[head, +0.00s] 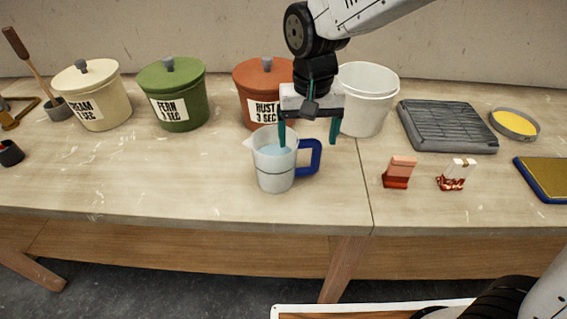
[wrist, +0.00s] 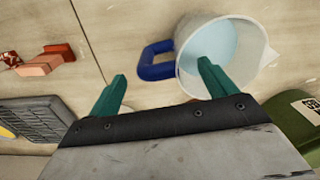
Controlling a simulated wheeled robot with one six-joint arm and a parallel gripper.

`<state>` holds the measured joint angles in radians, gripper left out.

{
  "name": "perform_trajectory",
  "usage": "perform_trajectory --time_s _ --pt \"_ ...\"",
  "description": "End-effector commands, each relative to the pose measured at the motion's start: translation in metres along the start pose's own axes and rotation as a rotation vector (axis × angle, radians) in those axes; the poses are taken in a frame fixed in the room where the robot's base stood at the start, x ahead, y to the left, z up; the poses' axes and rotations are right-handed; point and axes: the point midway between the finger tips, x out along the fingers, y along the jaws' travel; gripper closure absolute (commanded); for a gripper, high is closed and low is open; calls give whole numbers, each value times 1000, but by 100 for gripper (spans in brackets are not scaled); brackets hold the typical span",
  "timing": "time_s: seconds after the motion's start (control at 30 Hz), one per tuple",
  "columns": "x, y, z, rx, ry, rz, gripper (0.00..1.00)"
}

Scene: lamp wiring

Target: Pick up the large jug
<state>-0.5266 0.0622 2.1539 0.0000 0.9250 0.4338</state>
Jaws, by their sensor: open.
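The large jug (head: 273,164) stands upright on the table in the head view. It is pale and translucent, with light blue liquid inside and a dark blue handle (head: 312,157) on its right side. My gripper (head: 307,144) is open above it. One teal finger reaches over or into the jug's mouth, and the other is to the right of the handle. In the wrist view the jug (wrist: 252,68) is at the upper right, its handle (wrist: 156,62) lies between the fingers of my gripper (wrist: 158,83), and nothing is held.
Behind stand a cream pot (head: 97,108), a green pot (head: 174,97), a rust pot (head: 250,85) and a white bucket (head: 366,98). To the right are a red-and-pink block (head: 399,173), a small red-and-white item (head: 456,175) and a grey ridged tray (head: 446,126).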

Motion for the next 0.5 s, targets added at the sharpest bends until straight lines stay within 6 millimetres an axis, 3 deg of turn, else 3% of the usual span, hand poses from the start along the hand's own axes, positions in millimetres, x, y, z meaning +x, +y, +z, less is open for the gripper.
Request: perform_trajectory --time_s 0.2,0.43,0.47,0.5 --pt "25 1 0 0 -2 1 16" --pt "26 1 0 0 0 1 16" --pt "26 1 0 0 0 1 19" --pt "26 1 0 0 0 1 30"
